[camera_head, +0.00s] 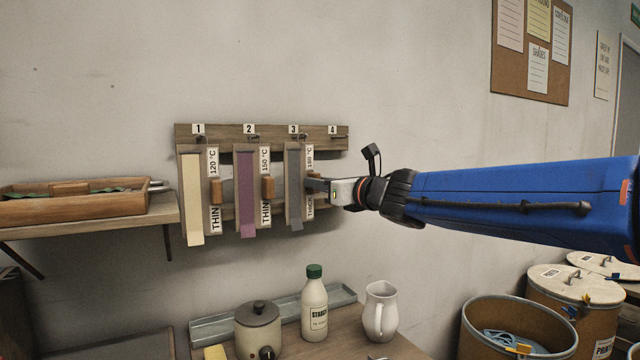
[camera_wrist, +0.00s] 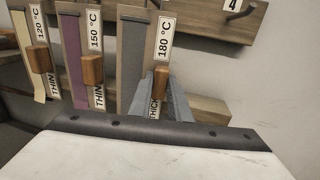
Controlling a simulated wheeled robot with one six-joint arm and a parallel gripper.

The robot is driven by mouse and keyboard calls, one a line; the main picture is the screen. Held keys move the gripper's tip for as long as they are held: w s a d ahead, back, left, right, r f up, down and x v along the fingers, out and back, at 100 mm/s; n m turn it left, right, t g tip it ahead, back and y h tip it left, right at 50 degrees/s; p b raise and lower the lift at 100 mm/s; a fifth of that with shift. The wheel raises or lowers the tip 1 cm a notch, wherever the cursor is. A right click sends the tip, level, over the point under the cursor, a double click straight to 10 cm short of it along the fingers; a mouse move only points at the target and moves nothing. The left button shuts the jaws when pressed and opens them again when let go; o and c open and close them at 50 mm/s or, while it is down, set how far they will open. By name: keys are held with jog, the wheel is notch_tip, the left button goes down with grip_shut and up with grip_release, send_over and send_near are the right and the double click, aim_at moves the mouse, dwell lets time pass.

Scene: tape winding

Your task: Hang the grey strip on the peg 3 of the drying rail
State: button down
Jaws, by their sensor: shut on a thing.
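The grey strip (camera_head: 294,185) lies flat down a board (camera_head: 304,150) labelled 180 °C and THICK. The board is upright below the number 3 of the drying rail (camera_head: 270,130), at peg 3 (camera_head: 302,137). The strip also shows in the wrist view (camera_wrist: 131,60). My gripper (camera_head: 314,184) reaches in from the right and is shut on the board's wooden knob (camera_wrist: 160,78), its fingers on either side. The lower end of the knob is hidden by the fingers. I cannot tell whether the board's weight rests on the peg.
Boards with a cream strip (camera_head: 193,195) and a purple strip (camera_head: 247,190) hang at pegs 1 and 2, close on the left. Peg 4 (camera_head: 336,136) is bare. A bottle (camera_head: 314,305), white jug (camera_head: 380,312) and lidded pot (camera_head: 257,330) stand below.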

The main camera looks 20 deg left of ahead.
jog(key=shift+f, duration=0.15)
jog(key=c, duration=1.6)
grip_release()
jog(key=shift+a, duration=0.1)
jog(key=shift+o, duration=0.2)
